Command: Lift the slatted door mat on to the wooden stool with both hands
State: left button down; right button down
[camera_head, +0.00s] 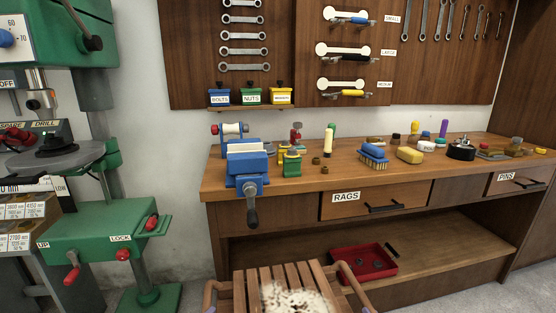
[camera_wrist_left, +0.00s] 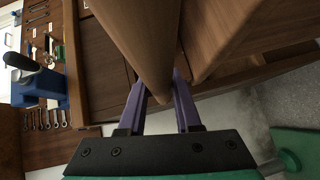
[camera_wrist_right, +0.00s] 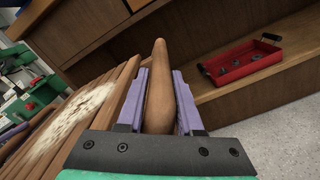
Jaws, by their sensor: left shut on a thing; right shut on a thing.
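The slatted door mat (camera_head: 263,291) is at the bottom centre of the head view, brown wood with a pale, speckled patch in its middle. It has a curved brown handle at each side. In the left wrist view, my left gripper (camera_wrist_left: 160,92) has its purple fingers shut on the left handle (camera_wrist_left: 145,40). In the right wrist view, my right gripper (camera_wrist_right: 159,92) is shut on the right handle (camera_wrist_right: 158,75), with the mat's slats to the left. The mat's near part is cut off by the head view's lower edge. I cannot make out the wooden stool.
A wooden workbench (camera_head: 300,186) stands behind the mat, with a blue vise (camera_head: 247,165) at its left end. A red tray (camera_head: 362,263) lies on its low shelf. A green drill press (camera_head: 100,225) stands at the left. Grey floor shows between them.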

pick_arm(q)
jog(key=shift+w+a+r, duration=0.1)
jog(key=shift+w+a, duration=0.05)
jog(key=shift+a, duration=0.1)
pick_arm(e)
jog(key=shift+d, duration=0.2)
pick_arm(q)
jog(key=c, duration=0.8)
grip_release()
pick_arm(e)
jog(key=c, duration=0.7)
grip_release()
pick_arm(q)
jog(key=shift+o, duration=0.2)
jog(key=shift+d, duration=0.15)
pick_arm(e)
jog(key=shift+a, duration=0.1)
pick_arm(q)
jog(key=o, duration=0.6)
jog(key=shift+d, duration=0.1)
jog(key=shift+c, duration=0.2)
